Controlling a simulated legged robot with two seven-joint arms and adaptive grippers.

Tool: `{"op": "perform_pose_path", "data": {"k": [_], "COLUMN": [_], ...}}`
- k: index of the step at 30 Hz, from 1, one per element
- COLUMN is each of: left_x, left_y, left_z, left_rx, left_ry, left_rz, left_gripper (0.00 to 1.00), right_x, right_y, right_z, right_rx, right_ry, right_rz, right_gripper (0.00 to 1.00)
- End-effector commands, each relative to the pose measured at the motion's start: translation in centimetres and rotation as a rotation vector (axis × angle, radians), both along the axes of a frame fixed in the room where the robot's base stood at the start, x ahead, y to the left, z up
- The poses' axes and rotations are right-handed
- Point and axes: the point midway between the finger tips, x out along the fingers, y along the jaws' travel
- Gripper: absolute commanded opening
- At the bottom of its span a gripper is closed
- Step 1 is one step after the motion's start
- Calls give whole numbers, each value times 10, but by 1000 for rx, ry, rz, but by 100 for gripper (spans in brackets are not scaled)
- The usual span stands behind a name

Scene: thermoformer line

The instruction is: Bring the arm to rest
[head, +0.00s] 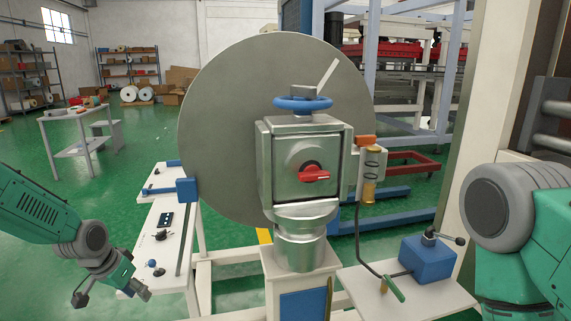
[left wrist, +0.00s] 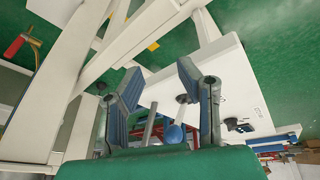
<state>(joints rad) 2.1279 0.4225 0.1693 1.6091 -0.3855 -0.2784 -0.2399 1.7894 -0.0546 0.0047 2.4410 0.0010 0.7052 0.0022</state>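My left arm comes in from the left in the head view. Its gripper (head: 112,293) hangs low beside the left end of a white side table, with its two fingers spread. In the left wrist view the gripper (left wrist: 158,78) also shows its fingers wide apart, with nothing gripped at the tips.
The white side table (head: 158,228) carries small knobs and a blue block (head: 187,189). A large grey disc (head: 220,120) stands behind a metal valve box (head: 305,165) with a blue handwheel (head: 303,103) and red knob (head: 314,175). Green floor (head: 60,185) is open at left.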

Motion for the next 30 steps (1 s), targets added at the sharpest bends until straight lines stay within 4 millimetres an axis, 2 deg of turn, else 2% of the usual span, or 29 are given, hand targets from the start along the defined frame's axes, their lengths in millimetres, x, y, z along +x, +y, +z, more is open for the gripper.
{"op": "perform_pose_path", "data": {"k": [1,2,5,7,10,12,15,18,21,23,30], "left_x": [-16,-24,-69,-112,-180,-230,-293,-340,-368,-376,-380], "left_y": [-14,-21,-50,-69,-86,-91,-89,-82,-75,-73,-72], "left_z": [-17,-26,-64,-92,-123,-138,-148,-147,-142,-140,-139], "left_rx": [-5,-8,-21,-25,-15,5,46,90,123,135,141], "left_ry": [23,32,77,117,170,205,243,263,271,271,270], "left_rz": [-4,-2,15,38,82,117,163,197,218,224,230], "left_gripper": [31,31,31,31,31,31,31,31,31,31,31], "right_x": [0,0,0,0,0,0,0,0,0,0,0], "right_y": [0,0,0,0,0,0,0,0,0,0,0], "right_z": [0,0,0,0,0,0,0,0,0,0,0], "right_rx": [0,0,0,0,0,0,0,0,0,0,0], "right_ry": [0,0,0,0,0,0,0,0,0,0,0], "right_rz": [0,0,0,0,0,0,0,0,0,0,0], "right_gripper": [0,0,0,0,0,0,0,0,0,0,0]}}
